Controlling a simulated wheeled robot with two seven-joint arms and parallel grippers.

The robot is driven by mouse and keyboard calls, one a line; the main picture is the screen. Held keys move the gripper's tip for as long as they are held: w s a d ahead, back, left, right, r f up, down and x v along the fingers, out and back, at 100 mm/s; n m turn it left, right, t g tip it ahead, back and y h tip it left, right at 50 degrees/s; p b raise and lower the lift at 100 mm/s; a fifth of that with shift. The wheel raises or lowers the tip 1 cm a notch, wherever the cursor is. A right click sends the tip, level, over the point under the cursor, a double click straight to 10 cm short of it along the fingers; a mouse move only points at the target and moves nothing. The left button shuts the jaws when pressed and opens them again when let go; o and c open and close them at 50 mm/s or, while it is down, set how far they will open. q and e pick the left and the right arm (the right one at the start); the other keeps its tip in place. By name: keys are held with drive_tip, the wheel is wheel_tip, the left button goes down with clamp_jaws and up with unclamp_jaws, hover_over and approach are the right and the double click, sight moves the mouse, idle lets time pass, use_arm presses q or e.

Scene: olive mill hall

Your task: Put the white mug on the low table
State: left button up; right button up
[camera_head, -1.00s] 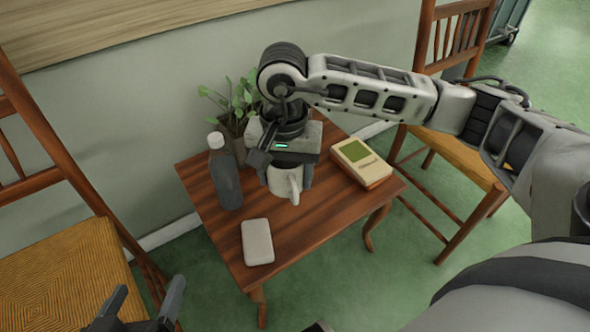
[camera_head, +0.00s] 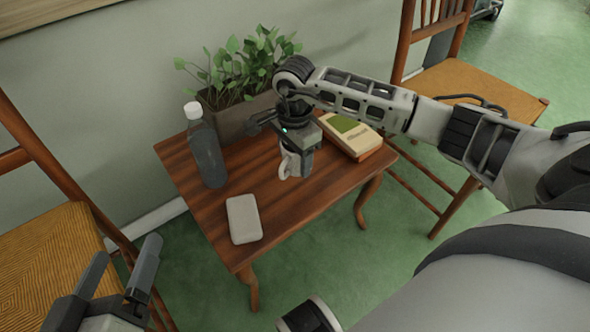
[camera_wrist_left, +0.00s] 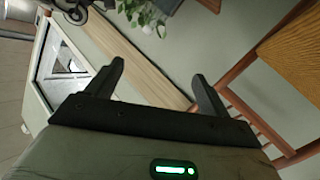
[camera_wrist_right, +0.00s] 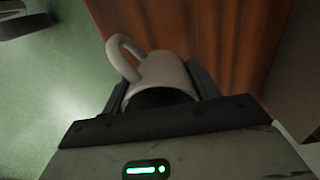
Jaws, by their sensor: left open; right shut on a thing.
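The white mug (camera_head: 287,164) is between the fingers of my right gripper (camera_head: 296,172), over the middle of the low wooden table (camera_head: 215,222). In the right wrist view the mug (camera_wrist_right: 160,75) sits between both fingers, its handle pointing up and left, with the table's wood (camera_wrist_right: 210,35) behind it. I cannot tell whether the mug's base touches the tabletop. My left gripper (camera_head: 125,280) is open and empty at the lower left, short of the table; its spread fingers also show in the left wrist view (camera_wrist_left: 160,85).
Chairs with woven seats stand left (camera_head: 45,260) and right (camera_head: 470,85). The table's front right is clear.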

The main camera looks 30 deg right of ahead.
sight(296, 157)
drive_tip(key=f, duration=0.1)
drive_tip(key=w+d+f, duration=0.1)
drive_tip(key=w+f+b, duration=0.1)
drive_tip(key=shift+d, duration=0.3)
wheel_tip(296, 157, down, 3)
drive_tip(key=shift+r+b, duration=0.2)
drive_tip(key=shift+b, duration=0.35)
drive_tip(key=shift+f, duration=0.35)
drive_tip(key=shift+w, duration=0.1)
use_arm(q)
drive_tip(key=shift+w+r+t+h, duration=0.3)
drive_tip(key=shift+r+t+h, duration=0.2)
drive_tip(key=shift+r+h, duration=0.15)
drive_tip(key=shift+y, duration=0.25)
use_arm(e)
drive_tip(key=o, duration=1.1)
drive_tip(key=shift+f, duration=0.1)
